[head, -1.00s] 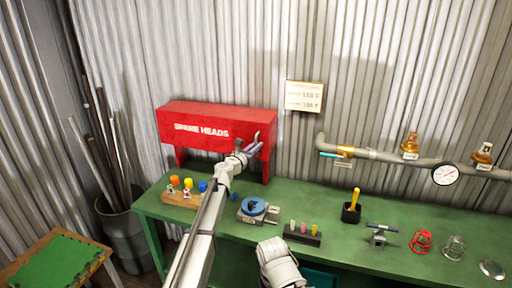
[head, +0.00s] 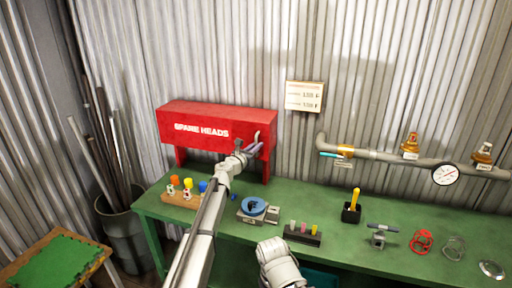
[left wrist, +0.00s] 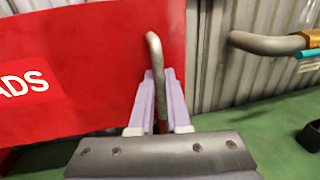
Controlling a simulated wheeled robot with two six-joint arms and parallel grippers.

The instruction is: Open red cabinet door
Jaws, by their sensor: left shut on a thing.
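The red cabinet (head: 190,125) with "SPARE HEADS" lettering stands on short legs at the back left of the green bench. Its front door looks closed. A bent metal handle (left wrist: 155,60) sticks out near the door's right edge. My left gripper (head: 252,149) is at that handle. In the left wrist view its two pale fingers (left wrist: 158,95) are closed around the handle's lower part. My right arm shows at the bottom middle of the head view (head: 278,262), but I cannot make out its fingers.
The green bench (head: 335,200) carries a wooden block of coloured pieces (head: 180,199), a blue round vise (head: 253,207), a small rack (head: 302,233) and a black cup (head: 351,212). A pipe with a gauge (head: 445,173) runs along the wall. A bin of rods (head: 128,238) stands left.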

